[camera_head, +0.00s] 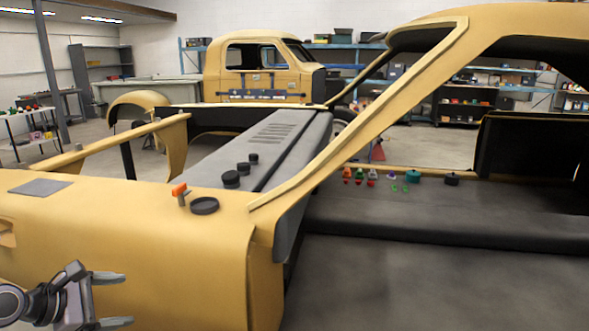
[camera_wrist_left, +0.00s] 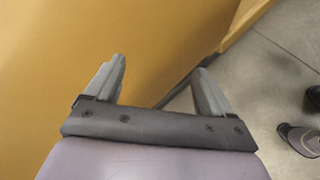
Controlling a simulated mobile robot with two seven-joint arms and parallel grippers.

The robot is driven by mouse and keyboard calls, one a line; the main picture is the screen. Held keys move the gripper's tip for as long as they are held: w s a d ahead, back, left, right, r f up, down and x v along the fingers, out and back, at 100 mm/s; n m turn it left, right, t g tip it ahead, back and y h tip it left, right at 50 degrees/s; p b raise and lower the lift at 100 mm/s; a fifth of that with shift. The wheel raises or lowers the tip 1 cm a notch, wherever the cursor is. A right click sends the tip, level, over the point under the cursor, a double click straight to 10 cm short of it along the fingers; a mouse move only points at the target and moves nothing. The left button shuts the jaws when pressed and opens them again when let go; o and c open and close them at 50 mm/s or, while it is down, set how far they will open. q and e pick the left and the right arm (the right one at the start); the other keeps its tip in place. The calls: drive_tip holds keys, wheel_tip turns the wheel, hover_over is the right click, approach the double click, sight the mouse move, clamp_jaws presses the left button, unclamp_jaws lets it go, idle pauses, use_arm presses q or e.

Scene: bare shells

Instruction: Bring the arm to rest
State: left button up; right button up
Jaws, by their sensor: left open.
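My left gripper (camera_head: 112,299) is at the lower left of the head view, in front of the yellow body shell (camera_head: 130,240). Its two fingers are apart with nothing between them. In the left wrist view my left gripper (camera_wrist_left: 160,88) also shows spread, empty fingers, with the yellow panel (camera_wrist_left: 150,35) beyond them. I cannot tell whether a finger touches the panel. My right gripper is not in view.
An orange-topped peg (camera_head: 180,194), a black disc (camera_head: 205,206) and a grey pad (camera_head: 41,187) lie on the shell's top. Small coloured items and a teal pot (camera_head: 413,176) stand on the dark ledge. Grey floor (camera_wrist_left: 270,75) shows beside the panel.

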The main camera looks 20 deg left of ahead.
use_arm(q)
drive_tip(key=s+d+f+m+g+y, duration=0.1)
drive_tip(key=s+d+f+m, duration=0.2)
drive_tip(key=d+f+m, duration=0.45)
drive_tip(key=s+d+f+m+y, duration=0.1)
drive_tip(key=s+d+f+m, duration=0.2)
drive_tip(key=f, duration=0.7)
drive_tip(key=s+d+f+m, duration=0.2)
drive_tip(key=s+d+m, duration=0.1)
drive_tip(key=d+m, duration=0.5)
drive_tip(key=s+d+f+m+h, duration=0.1)
drive_tip(key=s+d+f+m, duration=0.1)
drive_tip(key=d+m, duration=0.7)
drive_tip(key=shift+s+d+t, duration=0.4)
drive_tip(key=shift+s+d, duration=0.15)
drive_tip(key=shift+s, duration=0.1)
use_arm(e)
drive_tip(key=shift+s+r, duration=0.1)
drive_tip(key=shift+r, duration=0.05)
